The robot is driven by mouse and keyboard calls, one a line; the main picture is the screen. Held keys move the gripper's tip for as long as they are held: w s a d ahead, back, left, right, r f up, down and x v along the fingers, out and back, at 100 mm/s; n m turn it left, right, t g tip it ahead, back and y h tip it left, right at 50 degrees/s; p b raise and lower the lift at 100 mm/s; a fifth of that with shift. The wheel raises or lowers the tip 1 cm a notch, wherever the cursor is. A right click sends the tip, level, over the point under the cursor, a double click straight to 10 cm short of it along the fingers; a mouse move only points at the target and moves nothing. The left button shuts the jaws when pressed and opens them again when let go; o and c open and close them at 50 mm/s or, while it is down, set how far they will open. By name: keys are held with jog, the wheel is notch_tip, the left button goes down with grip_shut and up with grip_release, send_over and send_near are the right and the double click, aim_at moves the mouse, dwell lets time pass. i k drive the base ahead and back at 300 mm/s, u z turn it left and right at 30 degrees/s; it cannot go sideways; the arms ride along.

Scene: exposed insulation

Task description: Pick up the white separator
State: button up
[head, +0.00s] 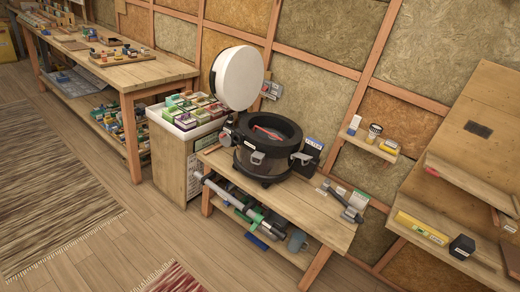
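A large white round piece (237,78) with a thick rim stands tilted on edge in the middle of the head view, behind a black round drum (268,146). It is the only large white round thing here, but I cannot tell for sure that it is the white separator. Its lower edge is close to the packets in the white tray, and I cannot tell what supports it. The drum is open at the top, with red showing inside, and sits on a low wooden bench (315,212). My gripper is not in view.
A white tray (172,125) of colourful packets sits on a wooden cabinet (170,165) left of the bench. A long workbench (140,75) with small items stands farther left. Wall shelves (365,143) are at right. Bare plank floor (135,235) and rugs (60,200) lie in front.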

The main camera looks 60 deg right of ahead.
aim_at(340, 191)
jog(key=u, duration=0.1)
jog(key=i, duration=1)
jog(key=z, duration=2.1)
